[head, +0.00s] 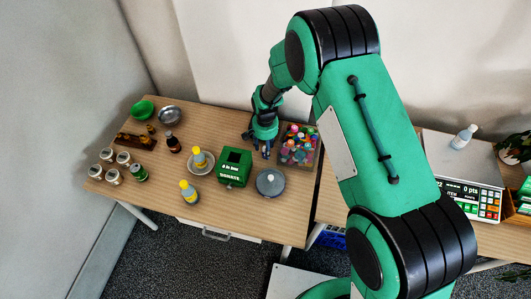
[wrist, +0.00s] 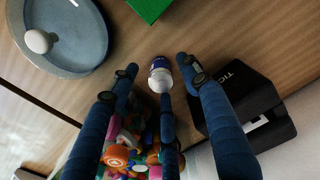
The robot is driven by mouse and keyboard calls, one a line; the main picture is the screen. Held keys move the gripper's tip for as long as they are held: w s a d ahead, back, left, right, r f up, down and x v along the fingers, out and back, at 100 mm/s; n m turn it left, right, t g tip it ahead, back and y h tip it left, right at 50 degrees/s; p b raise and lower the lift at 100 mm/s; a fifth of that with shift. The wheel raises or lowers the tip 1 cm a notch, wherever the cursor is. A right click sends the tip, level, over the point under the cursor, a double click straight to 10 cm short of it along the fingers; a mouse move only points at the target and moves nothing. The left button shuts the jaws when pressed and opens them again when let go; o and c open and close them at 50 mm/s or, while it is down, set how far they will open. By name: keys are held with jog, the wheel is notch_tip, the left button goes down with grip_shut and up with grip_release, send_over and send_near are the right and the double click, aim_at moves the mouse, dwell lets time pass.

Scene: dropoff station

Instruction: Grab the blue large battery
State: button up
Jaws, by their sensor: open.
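The large battery (wrist: 160,76), a small blue cylinder with a white end, stands or lies on the wooden table in the wrist view; which of the two I cannot tell. My gripper (wrist: 156,68) is open, with one blue finger left of the battery, one right of it and a third just below it in the picture. I cannot tell whether any finger touches it. In the head view my gripper (head: 258,144) is low over the table between the green donation box and the container of colourful caps. The battery cannot be made out there.
The green donation box (head: 235,167), a round grey dish (head: 270,183) and the container of caps (head: 314,160) surround my gripper closely. A black ticket box (wrist: 262,105) is close to the right finger. Bottles and jars stand farther left.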

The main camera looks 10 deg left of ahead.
jog(key=shift+f, duration=1.65)
jog(key=shift+c, duration=0.5)
grip_shut()
